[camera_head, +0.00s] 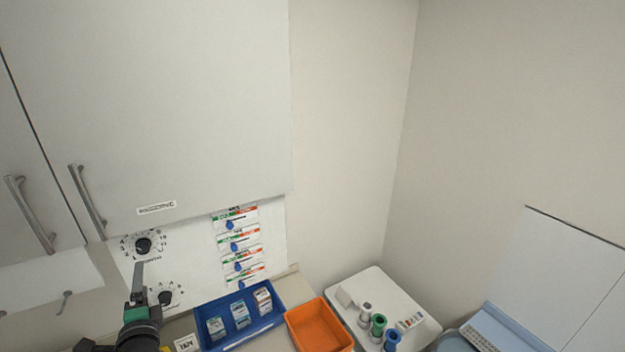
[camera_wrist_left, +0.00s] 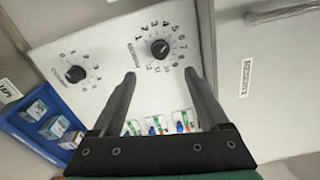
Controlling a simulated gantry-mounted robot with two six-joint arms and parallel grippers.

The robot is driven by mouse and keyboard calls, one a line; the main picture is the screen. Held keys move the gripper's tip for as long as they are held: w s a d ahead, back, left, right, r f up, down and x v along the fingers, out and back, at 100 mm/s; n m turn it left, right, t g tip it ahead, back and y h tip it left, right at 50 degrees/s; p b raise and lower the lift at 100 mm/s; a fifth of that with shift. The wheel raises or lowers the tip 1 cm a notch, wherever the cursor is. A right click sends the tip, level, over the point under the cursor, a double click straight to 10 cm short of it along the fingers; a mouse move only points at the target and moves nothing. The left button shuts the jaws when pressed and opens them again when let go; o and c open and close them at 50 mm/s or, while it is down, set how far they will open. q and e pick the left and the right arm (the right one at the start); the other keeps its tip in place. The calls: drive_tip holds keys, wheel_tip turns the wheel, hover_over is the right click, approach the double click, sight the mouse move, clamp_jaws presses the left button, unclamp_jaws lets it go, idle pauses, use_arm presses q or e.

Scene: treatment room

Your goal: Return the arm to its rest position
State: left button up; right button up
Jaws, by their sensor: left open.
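My left gripper (camera_head: 138,268) is in the lower left of the head view, in front of the white panel with dials. In the left wrist view its two fingers (camera_wrist_left: 160,74) are spread apart with nothing between them. Beyond the fingertips is the upper black dial (camera_wrist_left: 160,48) with a numbered scale; the fingers look apart from it, though the exact gap cannot be told. My right gripper is in neither view.
A blue tray (camera_head: 245,334) holding small boxes and an orange bin (camera_head: 318,326) stand on the counter. A white device (camera_head: 372,284) with coloured tubes is to their right. Cabinet door handles (camera_head: 88,202) stick out above left. A lower dial (camera_head: 165,298) is close to the gripper.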

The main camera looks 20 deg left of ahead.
use_arm(q)
drive_tip(key=w+d+r+n+t+h, duration=0.1)
drive_tip(key=w+d+r+t+h, duration=0.3)
drive_tip(key=d+r, duration=0.7)
drive_tip(key=w+d+r+t, duration=0.2)
drive_tip(key=d+r+t, duration=0.3)
drive_tip(key=d+r, duration=0.6)
drive_tip(key=s+d+r+n+t+h, duration=0.3)
drive_tip(key=s+d+r+h, duration=0.3)
drive_tip(key=r, duration=0.2)
drive_tip(key=s+d+r+n+t+h, duration=0.4)
drive_tip(key=s+d+r+h, duration=0.2)
drive_tip(key=r, duration=0.3)
drive_tip(key=shift+s+d+r+n, duration=0.25)
drive_tip(key=shift+s+d+n, duration=0.05)
drive_tip(key=shift+s, duration=0.1)
